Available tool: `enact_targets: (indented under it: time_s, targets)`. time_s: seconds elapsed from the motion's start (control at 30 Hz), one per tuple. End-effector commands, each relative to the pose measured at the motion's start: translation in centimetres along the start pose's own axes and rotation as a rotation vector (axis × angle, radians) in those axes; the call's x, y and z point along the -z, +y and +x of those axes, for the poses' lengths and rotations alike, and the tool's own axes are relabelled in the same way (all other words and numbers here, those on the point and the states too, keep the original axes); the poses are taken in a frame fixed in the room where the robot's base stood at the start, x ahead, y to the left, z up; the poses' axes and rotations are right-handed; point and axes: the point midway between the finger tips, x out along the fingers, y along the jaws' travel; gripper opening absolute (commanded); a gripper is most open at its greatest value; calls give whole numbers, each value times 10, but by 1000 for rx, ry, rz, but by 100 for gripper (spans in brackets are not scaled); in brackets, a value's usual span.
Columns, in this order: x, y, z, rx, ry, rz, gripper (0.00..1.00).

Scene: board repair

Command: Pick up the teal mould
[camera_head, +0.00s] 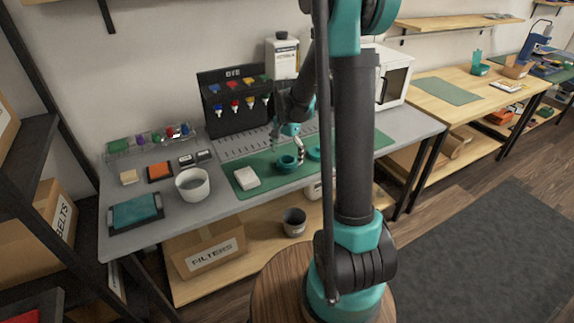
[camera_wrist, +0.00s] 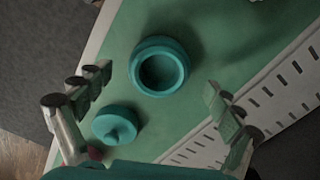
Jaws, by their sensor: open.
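The teal mould (camera_head: 287,163) is a round cup with an open hollow. It stands upright on the green mat (camera_head: 245,190) on the grey bench. In the wrist view the mould (camera_wrist: 138,68) lies between the lines of my two fingers, near their tips. My gripper (camera_wrist: 158,80) is open and empty above the mat. In the head view my gripper (camera_head: 296,145) is just over the mould.
A white block (camera_head: 246,178) lies on the mat to the left, with a white pot (camera_head: 192,185) beyond. A black dispenser rack (camera_head: 235,100) and a white bottle (camera_head: 283,56) stand behind. A perforated strip (camera_wrist: 205,147) runs along the mat's edge.

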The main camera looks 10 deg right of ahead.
Motion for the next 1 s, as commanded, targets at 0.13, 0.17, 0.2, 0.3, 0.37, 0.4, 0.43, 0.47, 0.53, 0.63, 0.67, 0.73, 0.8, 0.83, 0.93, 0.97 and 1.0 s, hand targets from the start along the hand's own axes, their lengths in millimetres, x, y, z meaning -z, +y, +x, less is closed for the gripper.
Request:
enact_targets:
  time_s: [0.13,0.17,0.2,0.3,0.37,0.4,0.43,0.47,0.53,0.63,0.67,0.73,0.8,0.83,0.93,0.97,1.0]
  targets:
    - [0,1,19,0,0,0,92]
    - [0,1,22,0,0,0,92]
    - [0,1,25,0,0,0,92]
    - [0,1,28,0,0,0,92]
    - [0,1,28,0,0,0,92]
    - [0,1,28,0,0,0,92]
    - [0,1,28,0,0,0,92]
    - [0,1,28,0,0,0,92]
    - [0,1,28,0,0,0,87]
    - [0,1,27,0,0,0,75]
    - [0,1,27,0,0,0,71]
    - [0,1,27,0,0,0,63]
    - [0,1,27,0,0,0,54]
    - [0,1,27,0,0,0,50]
    - [0,1,27,0,0,0,38]
    - [0,1,27,0,0,0,36]
    - [0,1,27,0,0,0,36]
